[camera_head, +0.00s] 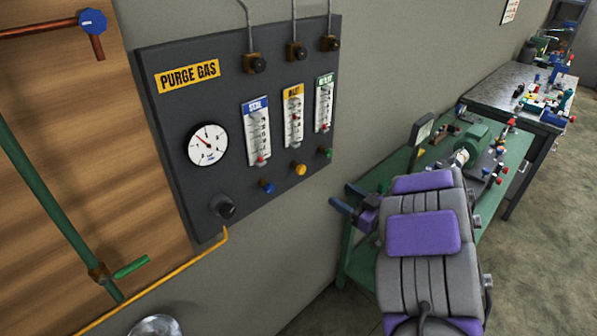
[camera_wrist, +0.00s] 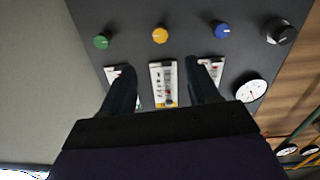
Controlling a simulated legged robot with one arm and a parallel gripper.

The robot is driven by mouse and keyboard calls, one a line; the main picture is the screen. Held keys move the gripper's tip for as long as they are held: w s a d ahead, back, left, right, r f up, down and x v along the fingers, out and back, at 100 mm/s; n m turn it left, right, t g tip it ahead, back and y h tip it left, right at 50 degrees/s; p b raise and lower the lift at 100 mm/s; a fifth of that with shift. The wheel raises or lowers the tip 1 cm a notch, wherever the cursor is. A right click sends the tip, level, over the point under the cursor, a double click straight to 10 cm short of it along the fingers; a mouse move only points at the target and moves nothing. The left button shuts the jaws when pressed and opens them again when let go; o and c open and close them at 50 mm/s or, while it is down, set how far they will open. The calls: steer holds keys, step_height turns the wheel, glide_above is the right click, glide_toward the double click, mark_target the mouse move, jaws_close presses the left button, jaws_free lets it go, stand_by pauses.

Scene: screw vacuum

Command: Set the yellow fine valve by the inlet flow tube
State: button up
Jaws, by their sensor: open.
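The yellow valve knob (camera_head: 299,169) sits on the dark purge gas panel, below the middle flow tube (camera_head: 293,117) with its yellow label. That tube has a red float above mid-scale. In the upside-down wrist view, the yellow knob (camera_wrist: 160,35) is above the middle tube (camera_wrist: 163,85), nearly centred between the fingers. My gripper (camera_head: 340,199) is open and empty, to the right of and below the panel in the head view. Its two fingers (camera_wrist: 162,76) straddle the middle tube in the wrist view, with no visible contact with the knob. Their tips partly cover the outer tubes.
A blue knob (camera_head: 267,187) and a green knob (camera_head: 326,153) flank the yellow one. The panel also has a gauge (camera_head: 208,145) and a black knob (camera_head: 222,207). A green bench (camera_head: 361,244) stands at right behind my arm. Space before the knobs looks clear.

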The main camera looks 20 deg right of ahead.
mark_target(304, 171)
steer(key=b+x, duration=0.1)
steer(key=x, duration=0.7)
steer(key=b+x, duration=0.2)
steer(key=x, duration=0.5)
steer(key=shift+w+a+f, duration=0.1)
steer(key=shift+w+f, duration=0.1)
steer(key=shift+w, duration=0.2)
steer(key=shift+w+a+r, duration=0.15)
steer(key=shift+w+a, duration=0.05)
steer(key=shift+w, duration=0.35)
steer(key=shift+c, duration=0.2)
steer(key=c, duration=0.9)
steer(key=shift+n, duration=0.5)
steer(key=shift+c, duration=0.3)
steer(key=shift+n+p, duration=0.4)
steer(key=o, duration=1)
steer(key=shift+d, duration=0.1)
